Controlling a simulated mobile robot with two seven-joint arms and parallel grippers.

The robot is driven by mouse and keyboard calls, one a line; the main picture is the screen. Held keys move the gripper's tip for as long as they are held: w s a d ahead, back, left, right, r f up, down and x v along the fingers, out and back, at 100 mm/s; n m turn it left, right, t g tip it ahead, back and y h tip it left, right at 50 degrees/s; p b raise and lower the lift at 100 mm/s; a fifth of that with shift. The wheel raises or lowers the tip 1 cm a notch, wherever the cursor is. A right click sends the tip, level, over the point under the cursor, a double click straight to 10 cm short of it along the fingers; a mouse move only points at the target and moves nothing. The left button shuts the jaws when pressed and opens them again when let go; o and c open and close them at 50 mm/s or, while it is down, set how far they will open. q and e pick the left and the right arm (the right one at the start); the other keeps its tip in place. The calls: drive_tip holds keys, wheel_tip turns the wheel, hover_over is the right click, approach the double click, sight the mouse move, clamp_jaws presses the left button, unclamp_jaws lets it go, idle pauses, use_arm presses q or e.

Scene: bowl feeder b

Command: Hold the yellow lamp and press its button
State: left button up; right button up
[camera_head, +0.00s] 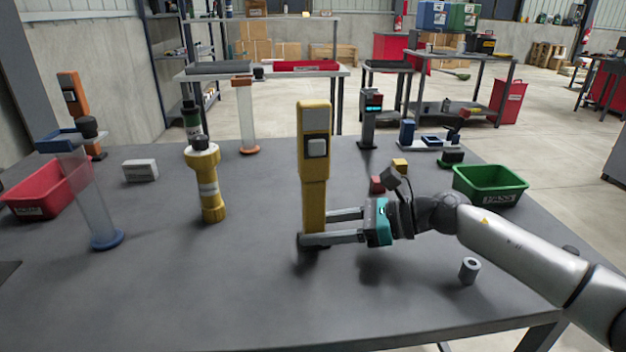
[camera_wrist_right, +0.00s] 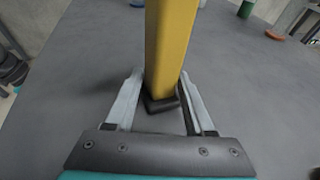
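The yellow lamp (camera_head: 314,170) is a tall, upright yellow post with a wider head. A pale square button (camera_head: 317,147) on a grey panel faces me on the head. My right gripper (camera_head: 314,228) comes in from the right, low on the post, one finger in front and one behind. The rear fingertip is hidden behind the post in the head view. My left gripper is not in view.
A yellow torch-like cylinder (camera_head: 207,185) and a clear tube with blue base (camera_head: 104,240) stand left. A red bin (camera_head: 40,205) is far left, a green bin (camera_head: 490,198) right.

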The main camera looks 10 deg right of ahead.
clamp_jaws()
idle(0.8)
idle(0.7)
idle(0.4)
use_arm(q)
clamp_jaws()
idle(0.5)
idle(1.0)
